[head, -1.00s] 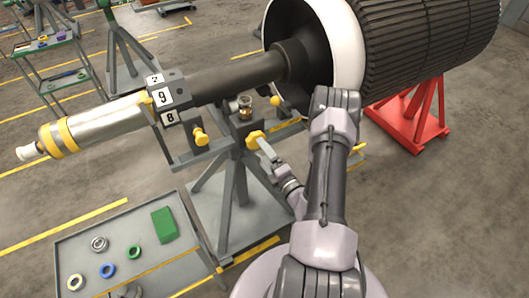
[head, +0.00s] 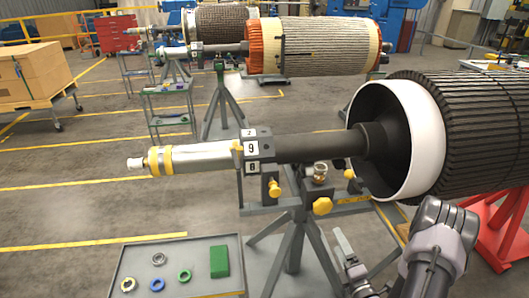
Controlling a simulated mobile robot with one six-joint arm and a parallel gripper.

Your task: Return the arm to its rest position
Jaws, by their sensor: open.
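My arm (head: 433,250) comes up from the lower right, its bent elbow in front of the dark rotor. My gripper (head: 343,243) is at the lower centre right, pointing up and away, below and right of the stand's yellow knob and apart from it. Its jaws are open and seen nearly edge-on, with nothing visible between them. The rotor shaft (head: 310,147) runs left from the white-rimmed rotor (head: 425,150) through a block marked with a 9 (head: 250,148). The grey stand (head: 295,235) carries yellow knobs (head: 322,206) and a small brass-coloured fitting (head: 320,172).
A grey tray table (head: 240,255) at the front left holds a green block (head: 219,261) and several rings. A red stand (head: 500,225) is under the rotor at right. Another rotor (head: 315,47) and a wooden crate (head: 30,70) are farther back.

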